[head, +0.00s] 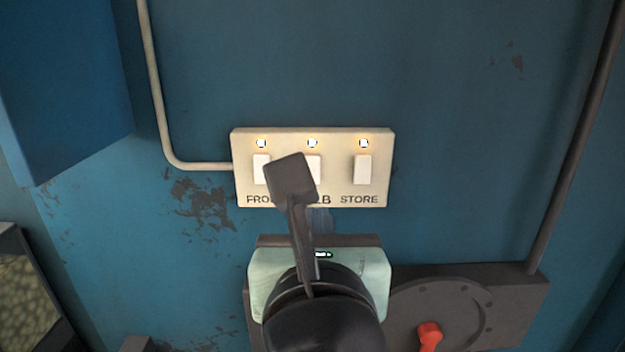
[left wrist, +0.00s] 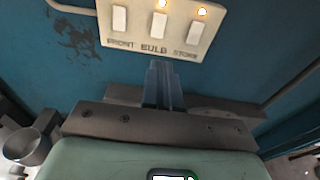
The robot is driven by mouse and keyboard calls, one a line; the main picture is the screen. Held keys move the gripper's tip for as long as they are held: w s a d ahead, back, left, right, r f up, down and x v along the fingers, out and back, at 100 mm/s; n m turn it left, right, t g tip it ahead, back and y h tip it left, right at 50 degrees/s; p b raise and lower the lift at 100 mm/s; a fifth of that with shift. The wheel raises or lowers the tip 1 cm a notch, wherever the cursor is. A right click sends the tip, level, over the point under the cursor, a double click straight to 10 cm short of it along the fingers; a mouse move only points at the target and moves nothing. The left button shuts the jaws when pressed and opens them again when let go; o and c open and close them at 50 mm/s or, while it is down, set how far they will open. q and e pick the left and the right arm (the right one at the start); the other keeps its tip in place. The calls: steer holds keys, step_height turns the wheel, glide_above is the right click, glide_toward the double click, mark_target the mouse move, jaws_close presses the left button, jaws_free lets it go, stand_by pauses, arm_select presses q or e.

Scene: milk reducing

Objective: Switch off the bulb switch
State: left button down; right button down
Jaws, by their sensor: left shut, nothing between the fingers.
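A cream switch panel (head: 380,188) on the blue wall has three white rocker switches, labelled FRONT, BULB and STORE. A small lamp glows above each in the head view. The bulb switch (head: 315,168) is the middle one, partly hidden there by my left gripper (head: 291,180). In the left wrist view the bulb switch (left wrist: 157,24) is fully visible, with its lamp (left wrist: 162,4) lit. My left gripper (left wrist: 161,72) is shut and empty, its fingertips just below the BULB label in that view. I cannot tell whether they touch the panel. My right gripper is out of view.
A conduit (head: 161,110) runs down the wall to the panel's left side. A dark pipe (head: 575,145) is at the right. A red handle (head: 429,337) sits on a dark plate at lower right. A blue box (head: 60,80) juts out at upper left.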

mark_target(316, 177)
arm_select(q)
steer(key=shift+s+d, duration=0.1)
